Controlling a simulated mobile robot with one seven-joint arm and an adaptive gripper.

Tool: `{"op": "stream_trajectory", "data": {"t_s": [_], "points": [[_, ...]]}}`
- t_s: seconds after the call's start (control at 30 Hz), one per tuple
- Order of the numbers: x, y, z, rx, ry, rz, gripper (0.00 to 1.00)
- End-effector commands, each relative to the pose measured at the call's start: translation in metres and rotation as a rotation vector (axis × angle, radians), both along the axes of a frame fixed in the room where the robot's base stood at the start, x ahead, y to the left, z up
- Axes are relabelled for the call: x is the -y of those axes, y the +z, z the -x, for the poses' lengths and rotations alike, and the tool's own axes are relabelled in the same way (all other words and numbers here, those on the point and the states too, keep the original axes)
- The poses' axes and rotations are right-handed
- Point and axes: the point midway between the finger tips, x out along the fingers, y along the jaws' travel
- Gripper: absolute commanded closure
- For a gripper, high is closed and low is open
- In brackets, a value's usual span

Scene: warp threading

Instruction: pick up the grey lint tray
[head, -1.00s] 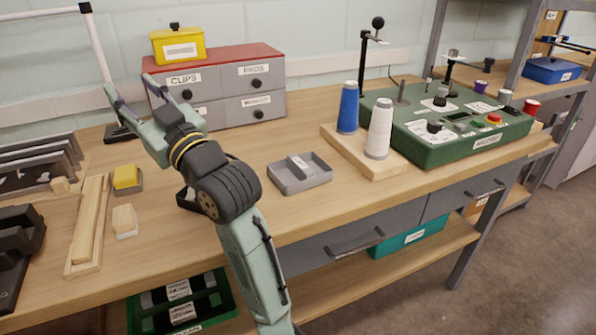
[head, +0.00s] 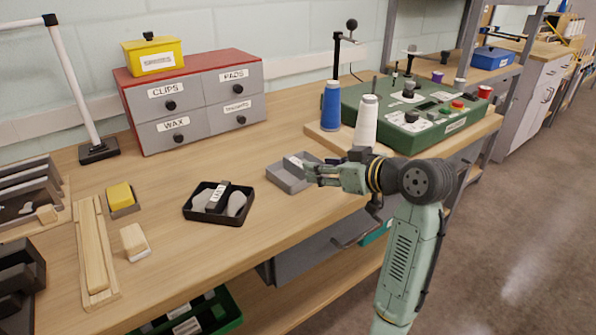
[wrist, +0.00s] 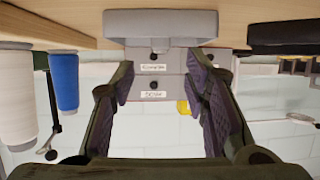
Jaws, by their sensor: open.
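The grey lint tray (head: 283,178) is a shallow grey box with a central handle, on the bench near its front edge. Its right part is hidden behind my gripper (head: 309,172). My gripper comes from the right at the tray's side, with its fingers pointing left. In the wrist view, which is upside down, the tray (wrist: 160,24) spans the top middle, ahead of the two spread fingers. The fingers are open with nothing between them. I cannot tell whether they touch the tray.
A black tray (head: 190,211) with grey pieces stands left of the grey tray. A white cone (head: 366,121) and blue cone (head: 331,106) stand behind my gripper, by a green machine (head: 440,142). The drawer cabinet (head: 205,125) is at the back. Bench surface between the trays is clear.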

Motion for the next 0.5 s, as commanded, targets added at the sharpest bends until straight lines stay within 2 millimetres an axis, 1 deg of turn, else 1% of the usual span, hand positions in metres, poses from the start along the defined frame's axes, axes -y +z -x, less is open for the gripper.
{"op": "stream_trajectory", "data": {"t_s": [0.03,0.13,0.2,0.37,0.5], "points": [[-0.007,-0.003,-0.006,-0.004,0.005,-0.001,0.58],[-0.016,-0.008,-0.017,-0.003,0.004,-0.002,0.58],[-0.021,-0.011,-0.023,-0.001,0.002,-0.002,0.58],[-0.028,-0.016,-0.031,-0.001,0.001,-0.001,0.58],[-0.040,-0.023,-0.044,-0.002,0.003,-0.003,0.58]]}}
